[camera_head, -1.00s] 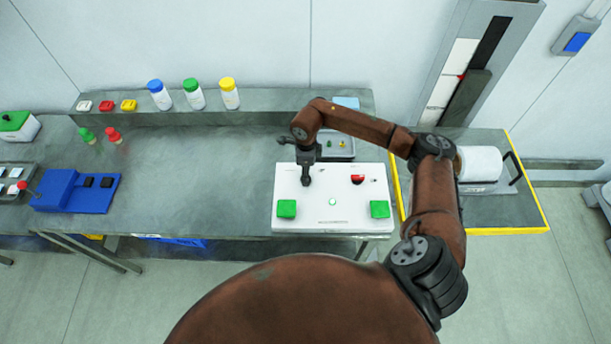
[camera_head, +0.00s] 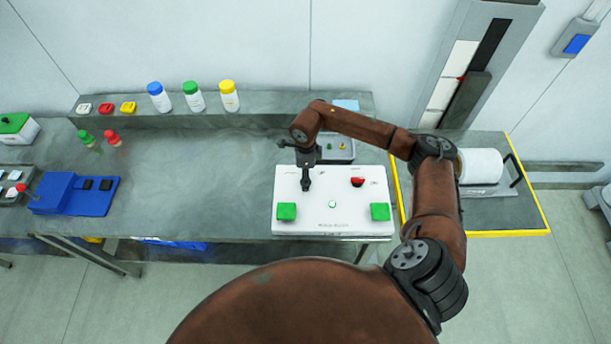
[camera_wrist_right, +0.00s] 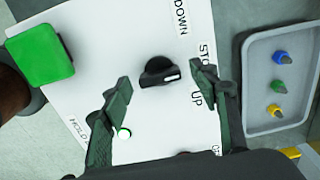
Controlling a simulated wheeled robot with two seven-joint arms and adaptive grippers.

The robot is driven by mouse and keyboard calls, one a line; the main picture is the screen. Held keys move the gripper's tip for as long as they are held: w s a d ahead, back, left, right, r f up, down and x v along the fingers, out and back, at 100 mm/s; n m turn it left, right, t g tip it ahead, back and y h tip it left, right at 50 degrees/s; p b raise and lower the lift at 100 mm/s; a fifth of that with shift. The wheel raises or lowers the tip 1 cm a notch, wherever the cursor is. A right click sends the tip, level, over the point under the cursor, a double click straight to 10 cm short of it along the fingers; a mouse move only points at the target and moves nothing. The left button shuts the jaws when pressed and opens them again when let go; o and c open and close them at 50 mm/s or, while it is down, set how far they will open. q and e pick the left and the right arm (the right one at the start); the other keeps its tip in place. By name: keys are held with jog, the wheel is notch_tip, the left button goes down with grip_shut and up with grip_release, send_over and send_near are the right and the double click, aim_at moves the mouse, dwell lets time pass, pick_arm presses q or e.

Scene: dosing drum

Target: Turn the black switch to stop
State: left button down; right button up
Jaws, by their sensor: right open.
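The black switch (camera_wrist_right: 158,72) is a round knob with a white pointer mark on the white control panel (camera_head: 345,208). In the wrist view the labels DOWN, STOP and UP lie to its right. The mark points right towards the STOP and UP labels; I cannot tell exactly which one. My right gripper (camera_wrist_right: 172,88) is open, with one finger on each side of the switch and a gap to both. In the head view my right gripper (camera_head: 306,185) points down over the panel's upper left and hides the switch. My left gripper is not in view.
The panel also carries a left green button (camera_head: 286,212), a right green button (camera_head: 380,212) and a red knob (camera_head: 357,182). A grey tray (camera_wrist_right: 281,80) with small coloured parts sits behind the panel. A blue fixture (camera_head: 75,193) stands at left. The table between is clear.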

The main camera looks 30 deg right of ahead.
jog(key=shift+r, duration=0.15)
notch_tip(320, 180, up, 12)
dwell(0.4)
dwell(0.4)
